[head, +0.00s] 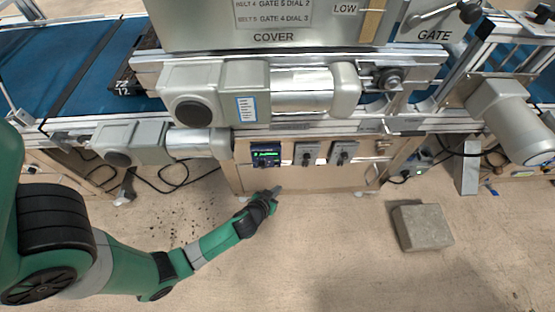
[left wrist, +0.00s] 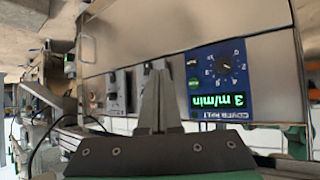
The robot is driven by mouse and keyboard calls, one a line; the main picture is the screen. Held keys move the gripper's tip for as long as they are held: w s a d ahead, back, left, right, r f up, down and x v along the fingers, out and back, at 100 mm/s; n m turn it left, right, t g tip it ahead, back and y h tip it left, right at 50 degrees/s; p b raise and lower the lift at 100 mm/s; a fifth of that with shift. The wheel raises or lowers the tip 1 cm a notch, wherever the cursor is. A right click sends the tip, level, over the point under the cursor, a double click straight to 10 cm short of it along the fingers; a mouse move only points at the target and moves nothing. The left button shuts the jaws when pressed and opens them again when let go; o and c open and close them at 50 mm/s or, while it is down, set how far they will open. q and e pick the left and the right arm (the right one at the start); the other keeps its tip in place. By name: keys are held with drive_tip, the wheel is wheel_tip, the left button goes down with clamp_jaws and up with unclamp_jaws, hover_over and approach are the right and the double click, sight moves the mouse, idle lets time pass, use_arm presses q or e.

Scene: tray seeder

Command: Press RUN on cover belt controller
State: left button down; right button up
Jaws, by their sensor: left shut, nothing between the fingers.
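The cover belt controller (head: 266,153) is a small dark panel with a lit green display on the front of the machine's cabinet. In the left wrist view it is a blue panel (left wrist: 215,80), upside down, with a dial, a display reading 3 m/min and small buttons at one side. My left gripper (head: 276,191) is shut and empty, in front of the cabinet and below the controller in the head view. In the left wrist view its fingers (left wrist: 156,68) point toward the cabinet front, beside the controller panel and apart from it as far as I can tell.
Two grey switch boxes (head: 306,153) sit to the right of the controller. Grey motors (head: 215,92) jut out above it, under the COVER hopper (head: 270,25). A concrete block (head: 422,227) lies on the floor at the right. The floor in front is mostly clear.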

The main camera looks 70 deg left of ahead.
sight(277, 160)
use_arm(q)
drive_tip(key=w+a+p, duration=0.1)
drive_tip(key=w+a, duration=0.2)
drive_tip(key=a, duration=0.5)
drive_tip(key=shift+a+p, duration=0.25)
drive_tip(key=shift+p, duration=0.1)
drive_tip(key=shift+w+a, duration=0.1)
drive_tip(key=shift+w, duration=0.05)
idle(1.7)
drive_tip(key=shift+w+a+r, duration=0.1)
drive_tip(key=shift+a, duration=0.2)
